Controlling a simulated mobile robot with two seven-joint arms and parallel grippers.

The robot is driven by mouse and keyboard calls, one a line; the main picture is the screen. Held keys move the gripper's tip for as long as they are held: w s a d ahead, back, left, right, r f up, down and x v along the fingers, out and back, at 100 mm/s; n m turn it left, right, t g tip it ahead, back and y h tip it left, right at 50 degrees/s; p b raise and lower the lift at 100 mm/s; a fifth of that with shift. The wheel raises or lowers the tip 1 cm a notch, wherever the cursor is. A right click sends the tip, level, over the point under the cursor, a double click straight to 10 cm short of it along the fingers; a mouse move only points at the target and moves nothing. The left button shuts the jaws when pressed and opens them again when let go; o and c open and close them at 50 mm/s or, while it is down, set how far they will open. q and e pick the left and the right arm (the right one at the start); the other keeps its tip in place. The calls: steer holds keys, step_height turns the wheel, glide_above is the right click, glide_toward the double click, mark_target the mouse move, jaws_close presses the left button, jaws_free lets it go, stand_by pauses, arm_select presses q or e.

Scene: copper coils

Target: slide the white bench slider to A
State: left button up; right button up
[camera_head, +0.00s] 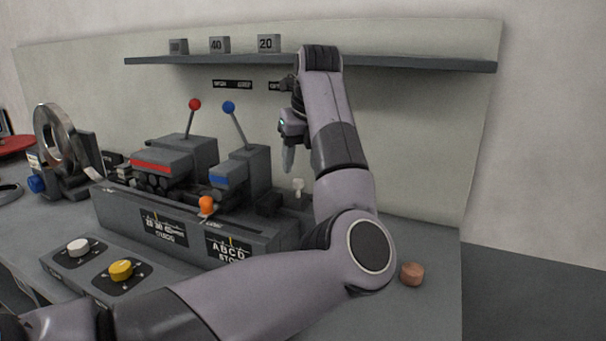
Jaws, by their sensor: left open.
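A small white knob (298,187), which looks like the white slider, stands upright at the right end of the grey bench unit (270,238). An ABCD label plate (229,248) is on the unit's front, left of the knob and partly behind my arm. My left gripper (288,165) points down just above and slightly left of the white knob, apart from it in the picture. Its fingers are open and hold nothing visible; they show nearly edge-on. My right gripper is out of view.
An orange knob (206,205) stands on the unit further left. Levers with a red ball (195,104) and a blue ball (229,107) rise behind. White (78,246) and yellow (121,269) dials sit in front. A shelf (420,64) with number blocks runs above.

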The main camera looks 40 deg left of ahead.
mark_target(295, 180)
arm_select(q)
steer(key=x, duration=0.5)
steer(key=shift+c, duration=0.4)
jaws_close()
steer(key=shift+s+a+r, duration=0.1)
steer(key=shift+a+r, duration=0.05)
steer(key=shift+a, duration=0.2)
steer(key=shift+s+a+p, duration=0.3)
steer(key=shift+a, duration=0.6)
steer(key=shift+s+a+p, duration=0.3)
steer(key=shift+a, duration=0.6)
steer(key=shift+o, duration=0.4)
jaws_free()
steer(key=shift+a, duration=0.1)
